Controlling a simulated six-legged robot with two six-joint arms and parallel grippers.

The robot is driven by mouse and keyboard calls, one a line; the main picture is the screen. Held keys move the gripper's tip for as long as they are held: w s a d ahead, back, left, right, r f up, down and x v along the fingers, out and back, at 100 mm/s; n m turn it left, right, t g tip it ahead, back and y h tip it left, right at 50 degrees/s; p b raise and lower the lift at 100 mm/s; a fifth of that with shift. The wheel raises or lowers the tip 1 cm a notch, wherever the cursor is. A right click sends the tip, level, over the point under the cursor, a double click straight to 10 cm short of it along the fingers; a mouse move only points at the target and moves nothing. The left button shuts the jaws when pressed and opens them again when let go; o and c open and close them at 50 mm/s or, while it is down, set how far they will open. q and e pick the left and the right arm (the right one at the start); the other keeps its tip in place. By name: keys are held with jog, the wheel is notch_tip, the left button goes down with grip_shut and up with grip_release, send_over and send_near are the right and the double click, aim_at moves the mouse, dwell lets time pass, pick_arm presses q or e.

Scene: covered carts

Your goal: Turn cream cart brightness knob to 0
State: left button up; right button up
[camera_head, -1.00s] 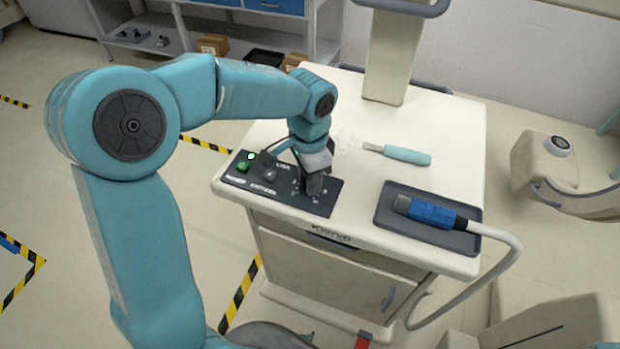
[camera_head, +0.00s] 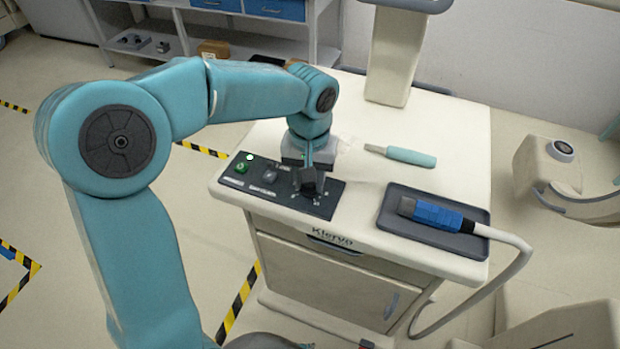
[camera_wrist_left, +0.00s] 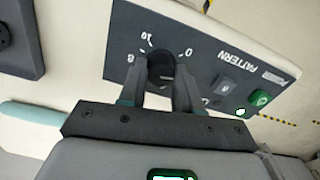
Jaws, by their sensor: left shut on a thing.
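The cream cart (camera_head: 455,135) stands in the middle of the head view, with a dark control panel (camera_head: 240,180) on its top left corner. The black round knob (camera_wrist_left: 160,66) shows in the left wrist view, with 0, 8 and 10 printed around it. My left gripper (camera_head: 308,188) points down over the panel. In the left wrist view its fingers (camera_wrist_left: 160,88) are on both sides of the knob, shut on it. The fingers hide part of the dial, and I cannot tell where the knob's pointer stands. My right gripper is not in view.
The panel also has a grey switch (camera_wrist_left: 223,87) and a lit green button (camera_wrist_left: 260,97). On the cart top are a teal-handled tool (camera_head: 411,157) and a dark tray (camera_head: 386,218) holding a blue corded handpiece (camera_head: 438,215). A column (camera_head: 395,60) rises at the back.

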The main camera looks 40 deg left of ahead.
pick_arm(q)
jog(key=n, duration=0.3)
jog(key=shift+s+d+f+b, duration=0.1)
jog(key=shift+s+f+b, duration=0.15)
jog(key=shift+b, duration=0.1)
jog(key=shift+n+b, duration=0.3)
jog(key=shift+n, duration=1.6)
jog(key=o, duration=1.1)
jog(key=shift+w, duration=0.1)
jog(key=shift+c, duration=0.2)
jog(key=shift+r, duration=0.15)
jog(key=shift+w, duration=0.1)
